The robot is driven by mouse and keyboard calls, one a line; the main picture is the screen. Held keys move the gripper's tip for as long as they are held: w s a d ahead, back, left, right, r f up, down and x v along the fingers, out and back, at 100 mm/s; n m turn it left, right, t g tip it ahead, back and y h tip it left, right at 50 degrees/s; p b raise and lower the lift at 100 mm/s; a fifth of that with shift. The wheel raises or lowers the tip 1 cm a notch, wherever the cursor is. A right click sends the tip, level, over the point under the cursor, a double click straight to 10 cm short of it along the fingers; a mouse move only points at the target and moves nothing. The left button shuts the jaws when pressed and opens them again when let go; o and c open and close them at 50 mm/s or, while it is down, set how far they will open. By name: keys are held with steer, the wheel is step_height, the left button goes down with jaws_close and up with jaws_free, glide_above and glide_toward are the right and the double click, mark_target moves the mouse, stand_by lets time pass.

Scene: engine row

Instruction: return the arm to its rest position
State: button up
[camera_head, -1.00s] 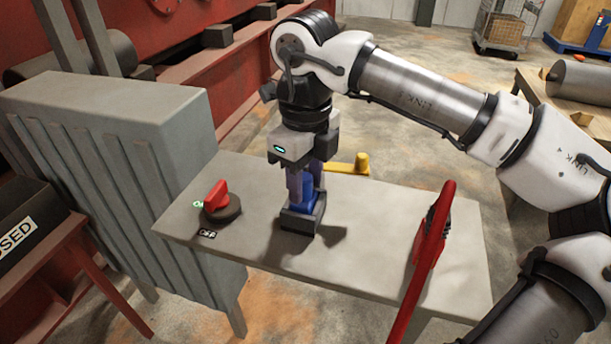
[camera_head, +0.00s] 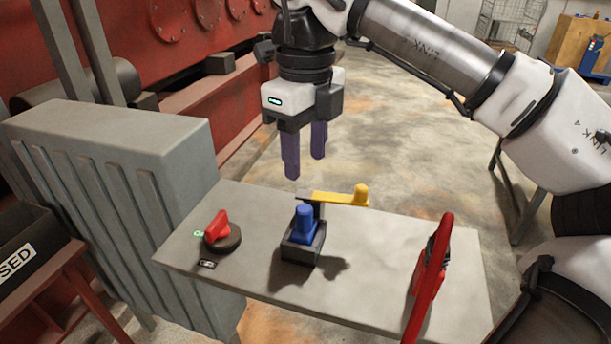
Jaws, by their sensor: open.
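My gripper (camera_head: 305,167) hangs above the grey table (camera_head: 370,240), its two purple fingers apart and empty. It is clear of the blue knob (camera_head: 304,222), which stands upright in a dark square base (camera_head: 300,250) on the table below. My arm reaches in from the right side of the picture, and its upper bend is cut off by the top edge.
A red rotary switch (camera_head: 217,229) is left of the blue knob. A yellow-handled lever (camera_head: 342,197) lies just behind it. A red lever (camera_head: 431,275) stands at the table's right. A ribbed grey cabinet (camera_head: 110,185) borders the left side. Open floor lies behind the table.

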steer(key=shift+r, duration=0.7)
